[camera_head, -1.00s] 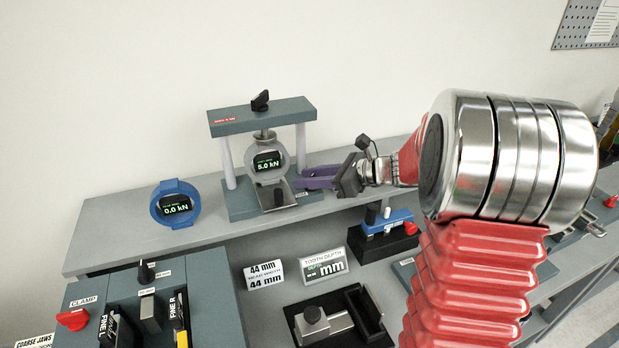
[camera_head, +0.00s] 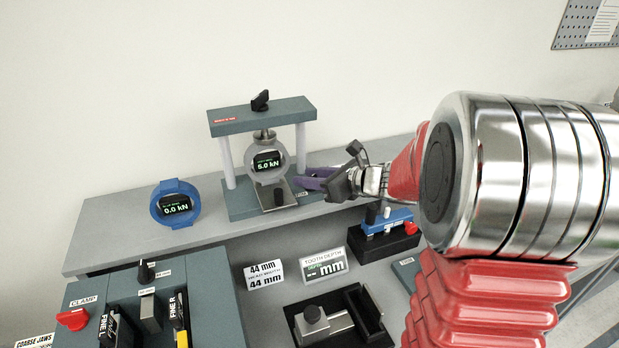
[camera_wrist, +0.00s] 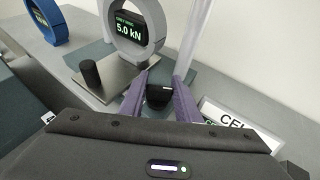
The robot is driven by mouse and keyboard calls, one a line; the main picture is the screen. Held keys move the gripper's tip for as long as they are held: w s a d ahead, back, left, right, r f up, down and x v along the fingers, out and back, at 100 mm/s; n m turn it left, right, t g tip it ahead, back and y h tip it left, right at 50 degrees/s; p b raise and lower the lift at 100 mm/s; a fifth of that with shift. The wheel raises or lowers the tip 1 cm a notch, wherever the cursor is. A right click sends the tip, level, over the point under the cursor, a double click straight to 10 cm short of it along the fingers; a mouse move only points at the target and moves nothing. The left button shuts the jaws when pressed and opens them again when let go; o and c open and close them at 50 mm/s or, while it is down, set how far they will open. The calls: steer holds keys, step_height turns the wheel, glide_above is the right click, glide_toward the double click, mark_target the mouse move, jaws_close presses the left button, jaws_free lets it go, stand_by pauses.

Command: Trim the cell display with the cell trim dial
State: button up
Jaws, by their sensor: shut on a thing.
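The cell display reads 5.0 kN on a grey ring (camera_head: 267,163) inside the press frame; it also shows at the top of the wrist view (camera_wrist: 129,28). The cell trim dial (camera_wrist: 159,96) is a small dark knob with a light mark, on the frame's base beside a label beginning "CEL" (camera_wrist: 232,118). My gripper (camera_wrist: 160,92) has its purple fingers closed on both sides of the dial. In the head view my gripper (camera_head: 300,182) reaches in from the right at the base's right edge, and the dial there is hidden or too small to make out.
A blue ring display (camera_head: 176,204) reading 0.0 kN stands left of the frame. The frame's right post (camera_head: 302,151) and a metal plate with a black knob (camera_wrist: 92,75) are close to my fingers. A blue block fixture (camera_head: 385,222) sits below my wrist.

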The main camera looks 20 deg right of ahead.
steer(key=o, duration=0.8)
steer(key=v, duration=1.3)
steer(key=shift+s+d+r, duration=0.15)
steer(key=shift+s+d, duration=0.05)
steer(key=shift+s, duration=0.1)
